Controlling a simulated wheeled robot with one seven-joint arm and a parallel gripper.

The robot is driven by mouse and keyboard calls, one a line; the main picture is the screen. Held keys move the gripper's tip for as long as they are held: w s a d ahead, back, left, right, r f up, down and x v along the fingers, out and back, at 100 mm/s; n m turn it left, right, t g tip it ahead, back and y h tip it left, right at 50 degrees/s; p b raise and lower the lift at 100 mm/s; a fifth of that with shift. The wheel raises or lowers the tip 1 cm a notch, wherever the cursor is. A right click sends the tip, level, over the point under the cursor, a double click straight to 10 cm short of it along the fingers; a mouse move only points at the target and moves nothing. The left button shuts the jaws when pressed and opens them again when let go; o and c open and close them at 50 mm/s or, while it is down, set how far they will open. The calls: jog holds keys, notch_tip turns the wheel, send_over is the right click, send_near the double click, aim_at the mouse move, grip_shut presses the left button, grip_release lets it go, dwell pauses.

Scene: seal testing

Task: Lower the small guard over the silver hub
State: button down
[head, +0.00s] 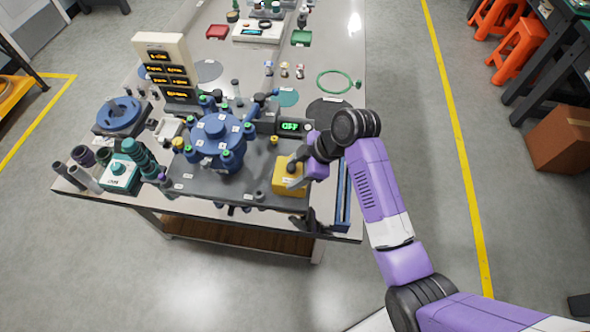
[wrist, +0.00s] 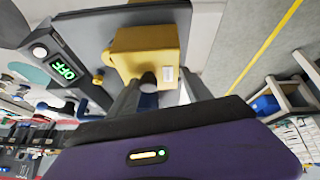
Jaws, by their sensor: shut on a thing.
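The small guard is a yellow box (head: 285,179) at the right front of the dark base plate, and it also shows in the wrist view (wrist: 146,47). A dark rounded knob (wrist: 148,79) sticks out from its face. My gripper (head: 296,172) is at the guard's right side. In the wrist view its fingers (wrist: 158,86) lie on either side of the knob and are shut on it. The silver hub does not show in either view. I cannot tell whether the guard hides it.
A blue pump-like body (head: 217,142) with several green-tipped bolts stands left of the guard. A display reading OFF (head: 293,126) is behind it. A teal box (head: 119,173) stands at the left.

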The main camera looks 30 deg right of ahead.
jog(key=shift+s+a+f+b, duration=0.15)
jog(key=shift+f+b, duration=0.25)
jog(key=shift+f, duration=0.65)
dwell(1.1)
jog(key=shift+c, duration=1.9)
grip_release()
notch_tip(320, 180, up, 7)
jog(key=p, duration=0.5)
jog(key=shift+f+p, duration=0.2)
jog(key=shift+p, duration=0.15)
notch_tip(320, 180, up, 2)
jog(key=shift+r+p, duration=0.25)
jog(key=shift+p, duration=0.15)
